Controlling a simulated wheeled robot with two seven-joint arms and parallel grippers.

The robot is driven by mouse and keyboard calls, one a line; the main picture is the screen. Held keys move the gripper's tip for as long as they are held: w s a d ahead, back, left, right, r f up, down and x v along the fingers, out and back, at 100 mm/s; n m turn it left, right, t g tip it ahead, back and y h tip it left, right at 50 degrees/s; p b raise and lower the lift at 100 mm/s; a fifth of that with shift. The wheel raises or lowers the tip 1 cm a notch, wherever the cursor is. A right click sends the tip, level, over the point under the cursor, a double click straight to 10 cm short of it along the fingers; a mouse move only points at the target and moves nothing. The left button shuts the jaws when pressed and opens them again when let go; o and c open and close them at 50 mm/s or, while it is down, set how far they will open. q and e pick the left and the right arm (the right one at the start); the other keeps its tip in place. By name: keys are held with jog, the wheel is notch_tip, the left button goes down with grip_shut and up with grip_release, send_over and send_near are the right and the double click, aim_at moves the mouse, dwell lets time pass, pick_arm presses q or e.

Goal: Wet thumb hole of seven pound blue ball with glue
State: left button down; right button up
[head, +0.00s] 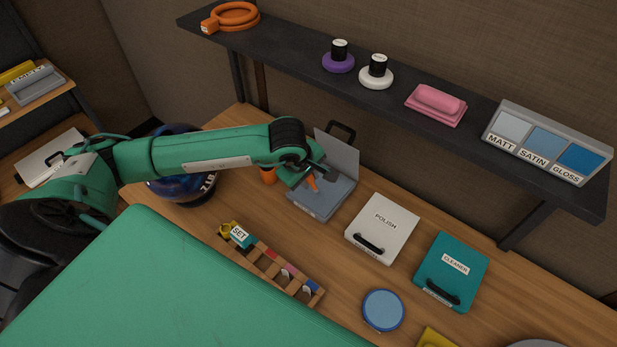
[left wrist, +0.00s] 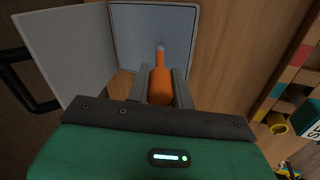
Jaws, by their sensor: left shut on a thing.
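My left gripper (head: 308,178) is shut on an orange bottle (head: 312,184) with a narrow nozzle. In the left wrist view the gripper (left wrist: 160,85) has a finger on either side of the bottle (left wrist: 161,85), and the pale nozzle tip points away toward the open grey case. A dark blue ball (head: 185,195) with a partly hidden white label sits at the left of the bench, partly behind my left arm. Its thumb hole cannot be made out. My right gripper is not in view.
The open grey case (head: 318,203) lies under the gripper. The white polish case (head: 383,228), teal cleaner case (head: 450,270), wooden rack (head: 270,265) and round blue pad (head: 383,310) stand nearby. A dark shelf (head: 295,65) runs above the bench. An orange item (head: 268,175) shows beside my arm.

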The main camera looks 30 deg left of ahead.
pick_arm(q)
jog(key=shift+r+p, duration=0.9)
jog(key=shift+r, duration=2.15)
jog(key=shift+s+d+r+m+h, duration=0.1)
jog(key=shift+s+d+m+h, duration=0.4)
jog(key=shift+m, duration=0.7)
jog(key=s+d+r+m+g+h, duration=0.2)
jog(key=s+d+m+g, duration=0.1)
jog(key=m, duration=0.9)
jog(key=shift+s+d+r, duration=0.25)
jog(key=shift+s+d, duration=0.65)
jog(key=shift+s, duration=0.05)
jog(key=shift+a, duration=0.1)
